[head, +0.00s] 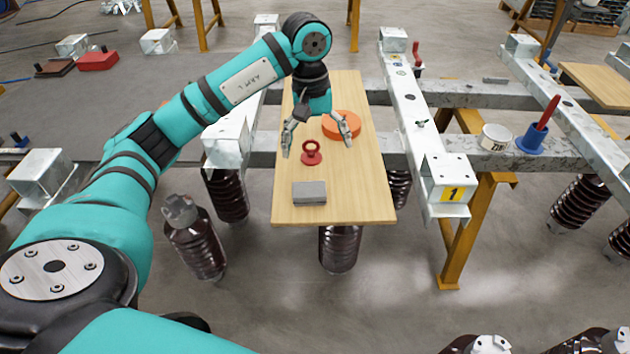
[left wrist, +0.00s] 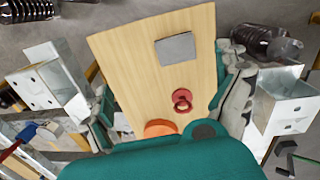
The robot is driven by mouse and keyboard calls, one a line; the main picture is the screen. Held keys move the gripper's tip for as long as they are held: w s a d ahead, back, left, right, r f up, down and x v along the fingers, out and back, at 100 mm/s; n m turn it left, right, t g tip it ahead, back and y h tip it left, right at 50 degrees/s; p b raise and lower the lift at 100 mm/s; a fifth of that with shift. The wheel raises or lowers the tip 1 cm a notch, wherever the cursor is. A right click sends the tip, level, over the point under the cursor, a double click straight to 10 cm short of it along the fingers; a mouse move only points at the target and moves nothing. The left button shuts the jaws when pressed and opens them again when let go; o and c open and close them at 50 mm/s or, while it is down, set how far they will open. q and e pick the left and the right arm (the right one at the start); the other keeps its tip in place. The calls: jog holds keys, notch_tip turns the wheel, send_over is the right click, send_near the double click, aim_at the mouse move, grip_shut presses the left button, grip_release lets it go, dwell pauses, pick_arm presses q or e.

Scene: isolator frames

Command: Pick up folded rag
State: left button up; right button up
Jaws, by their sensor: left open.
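The folded rag (head: 310,192) is a small grey rectangular block lying flat near the front edge of the wooden board (head: 350,208). It also shows in the left wrist view (left wrist: 175,49) near the board's far end. My left gripper (head: 317,140) is open and empty above the middle of the board, its fingers spread and pointing down. It is behind the rag in the head view and apart from it. In the left wrist view its fingers stand at both sides of the board. My right gripper does not show.
A red ring-handled item (head: 311,153) stands on the board between my left fingers, behind the rag. An orange disc (head: 343,124) lies farther back. Metal rails with a numbered block (head: 447,180) stand right; a white roll (head: 495,138) and blue holder (head: 532,140) sit there.

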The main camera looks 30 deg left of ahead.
pick_arm(q)
jog(key=a+r+y, duration=0.1)
jog(key=a, duration=0.1)
send_over(309, 191)
jog(key=f, duration=1.1)
jog(key=shift+s+a+f+p, duration=0.1)
jog(key=shift+a+f+p, duration=0.1)
jog(key=shift+f+p, duration=0.2)
jog(key=shift+w+d+f+p, duration=0.1)
jog(key=shift+f+p, duration=0.1)
jog(key=shift+f, duration=1.15)
jog(key=shift+w+d+f+p, duration=0.1)
jog(key=shift+f+p, duration=0.1)
jog(key=shift+f, duration=1.1)
jog(key=c, duration=1)
jog(key=shift+o, duration=0.2)
jog(key=shift+r, duration=0.1)
